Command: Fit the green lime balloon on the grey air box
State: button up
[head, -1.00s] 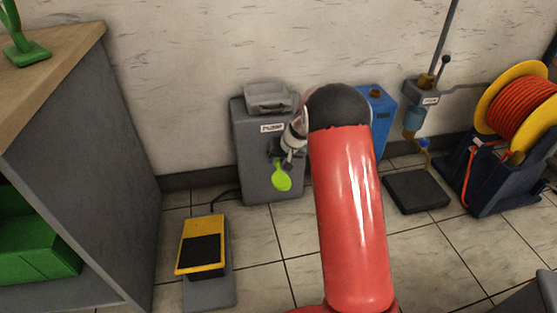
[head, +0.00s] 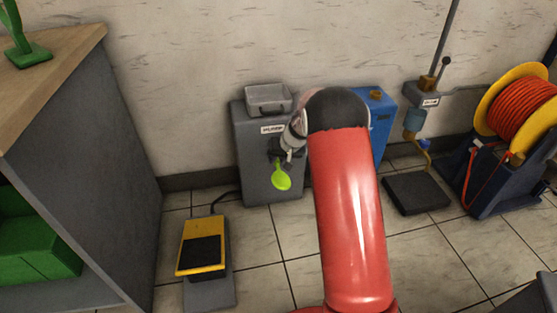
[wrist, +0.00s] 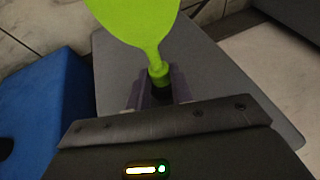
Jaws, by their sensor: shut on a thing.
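The lime green balloon (head: 281,178) hangs in front of the grey air box (head: 266,152), which stands on the floor against the wall. My gripper (head: 282,157) is at the front face of the box and is shut on the balloon's neck. In the wrist view my gripper (wrist: 155,93) has its fingers either side of the neck, and the balloon (wrist: 139,17) points away from it, its far end cut off by the frame. The grey surface of the box (wrist: 222,88) lies behind. Whether the neck touches an outlet on the box is hidden.
A blue box (head: 378,130) stands right of the grey box. A yellow foot pedal (head: 201,246) is on the floor in front to the left. A dark plate (head: 416,192) and an orange hose reel (head: 518,113) are further right. A grey cabinet (head: 85,150) stands at left.

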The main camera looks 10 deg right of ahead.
jog(key=shift+w, duration=0.1)
jog(key=o, duration=0.8)
jog(key=shift+o, duration=0.2)
jog(key=p+v, duration=0.2)
jog(key=v, duration=0.7)
